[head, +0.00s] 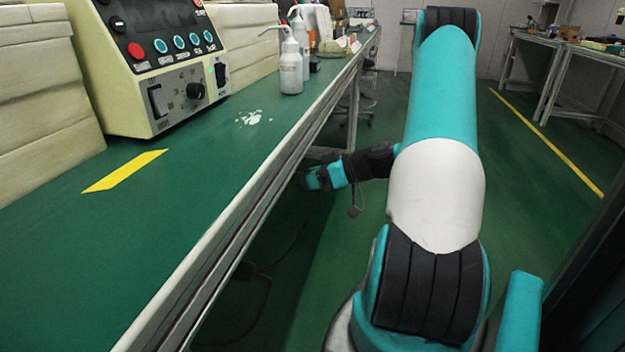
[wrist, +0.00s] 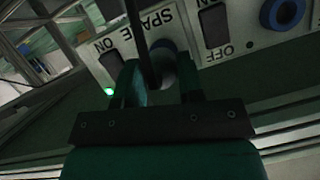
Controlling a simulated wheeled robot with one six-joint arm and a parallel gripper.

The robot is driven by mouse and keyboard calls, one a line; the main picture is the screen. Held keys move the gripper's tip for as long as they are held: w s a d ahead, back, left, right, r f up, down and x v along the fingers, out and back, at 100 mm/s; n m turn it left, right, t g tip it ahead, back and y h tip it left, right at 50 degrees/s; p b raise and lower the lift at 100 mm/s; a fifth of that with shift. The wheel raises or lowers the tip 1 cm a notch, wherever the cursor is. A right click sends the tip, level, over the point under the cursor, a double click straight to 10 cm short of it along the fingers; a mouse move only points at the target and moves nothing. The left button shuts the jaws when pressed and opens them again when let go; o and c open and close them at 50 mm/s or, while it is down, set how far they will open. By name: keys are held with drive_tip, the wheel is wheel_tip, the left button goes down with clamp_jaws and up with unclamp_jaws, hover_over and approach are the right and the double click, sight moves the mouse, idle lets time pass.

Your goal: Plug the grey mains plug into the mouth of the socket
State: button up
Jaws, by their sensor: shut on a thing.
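My gripper (wrist: 160,78) is shut on the grey mains plug (wrist: 167,62), with one finger on each side of it in the wrist view. A dark cable crosses in front of the plug and hides part of it. The plug is right at a pale panel (wrist: 118,36) with upside-down lettering, below the word SPARE. The socket's mouth is hidden behind the plug and fingers, so I cannot tell whether the plug is in it. In the head view my gripper (head: 325,178) is beside the bench's front edge, pointing left under it; the plug is not discernible there.
The panel has dark switches (wrist: 213,27), a blue round fitting (wrist: 282,12) and a lit green lamp (wrist: 109,91). The green bench (head: 190,200) carries a control box (head: 160,75) and white bottles (head: 291,68). A cable (head: 265,290) lies below.

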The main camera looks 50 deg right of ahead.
drive_tip(key=shift+w+a, duration=0.3)
drive_tip(key=shift+w, duration=0.3)
drive_tip(key=o, duration=1)
drive_tip(key=p+v, duration=0.4)
drive_tip(key=v, duration=1.3)
drive_tip(key=shift+s, duration=0.15)
